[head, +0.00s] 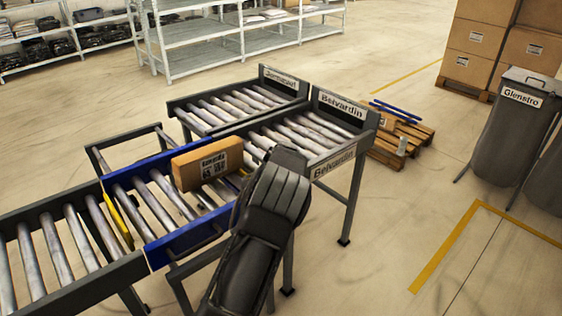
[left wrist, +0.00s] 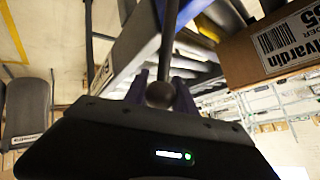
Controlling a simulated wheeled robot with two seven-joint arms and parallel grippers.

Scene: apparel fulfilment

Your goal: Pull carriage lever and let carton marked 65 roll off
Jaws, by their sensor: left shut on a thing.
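The brown carton (head: 207,163) sits on the rollers of the blue-sided carriage (head: 183,240) in the head view. The carton (left wrist: 284,45) also shows at the upper right of the left wrist view, with a barcode, "65" and part of the name Belvardin. The carriage lever, a dark rod (left wrist: 171,45) with a round knob, stands between the fingers of my left gripper (left wrist: 160,92), which is shut on it. In the head view my dark left arm hides the lever, the gripper and part of the carriage's right end. My right gripper is out of view.
A roller lane marked Belvardin (head: 334,157) lies beyond the carriage's right end. A second roller lane (head: 228,106) runs behind it. A feed conveyor (head: 70,240) adjoins at left, by a yellow bar (head: 118,214).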

